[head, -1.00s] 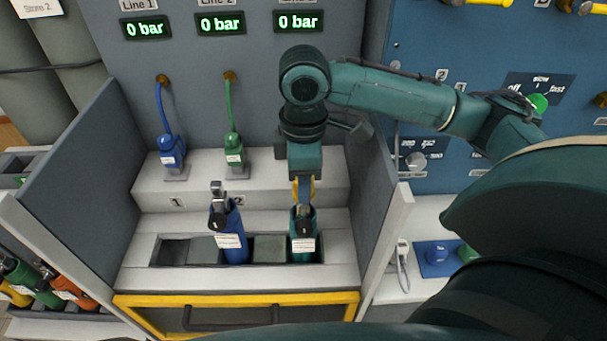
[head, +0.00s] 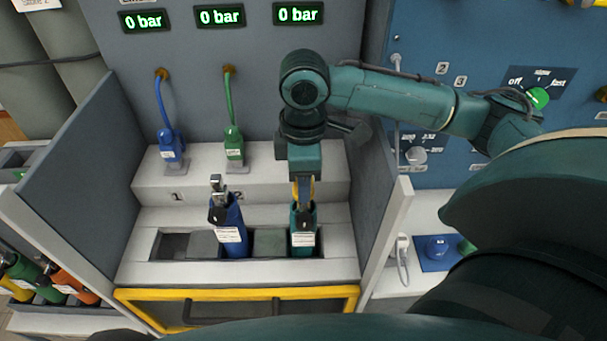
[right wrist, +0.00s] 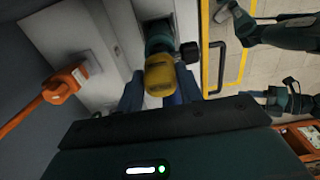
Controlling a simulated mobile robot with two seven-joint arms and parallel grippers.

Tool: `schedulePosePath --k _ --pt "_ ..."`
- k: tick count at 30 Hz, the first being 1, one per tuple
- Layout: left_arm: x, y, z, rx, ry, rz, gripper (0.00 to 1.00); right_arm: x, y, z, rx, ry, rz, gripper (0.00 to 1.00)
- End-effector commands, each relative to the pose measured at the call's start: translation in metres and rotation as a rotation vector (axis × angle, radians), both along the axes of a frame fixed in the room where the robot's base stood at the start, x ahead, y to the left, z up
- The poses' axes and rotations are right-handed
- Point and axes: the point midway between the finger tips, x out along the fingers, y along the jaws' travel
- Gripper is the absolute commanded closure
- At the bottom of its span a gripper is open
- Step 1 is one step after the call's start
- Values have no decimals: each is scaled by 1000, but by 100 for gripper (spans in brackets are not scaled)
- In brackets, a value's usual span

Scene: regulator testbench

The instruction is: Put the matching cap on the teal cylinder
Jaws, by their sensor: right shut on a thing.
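The teal cylinder (head: 303,242) stands in the right slot of the bench rack, with a black knob and a white label. Its body also shows in the right wrist view (right wrist: 158,38), with the black knob (right wrist: 189,52) beside it. My right gripper (head: 304,196) is directly above the cylinder, shut on a rounded yellow piece (right wrist: 160,76). The piece lines up with the cylinder's top; I cannot tell whether it is seated or only held there. My left gripper is not in view.
A blue cylinder (head: 231,235) stands left of the teal one in the rack (head: 140,262). Blue (head: 171,148) and green (head: 233,147) hosed connectors stand behind; an orange one (right wrist: 64,85) shows in the wrist view. Side walls (head: 75,150) flank the bench.

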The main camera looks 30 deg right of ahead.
Motion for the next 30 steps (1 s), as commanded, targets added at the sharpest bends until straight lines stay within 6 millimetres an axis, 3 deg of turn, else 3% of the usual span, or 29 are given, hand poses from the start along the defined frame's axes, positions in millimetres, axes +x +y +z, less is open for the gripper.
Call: schedulePosePath --k 10,21,23,24,30 --pt "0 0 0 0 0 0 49 0 0 0 0 0 0 39" --pt "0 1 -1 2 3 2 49 0 0 0 1 -1 0 39" --pt "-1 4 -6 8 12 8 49 0 0 0 1 -1 0 39" --pt "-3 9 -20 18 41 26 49 0 0 0 1 -1 0 39" --pt "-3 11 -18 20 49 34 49 1 0 53 2 -8 1 39"
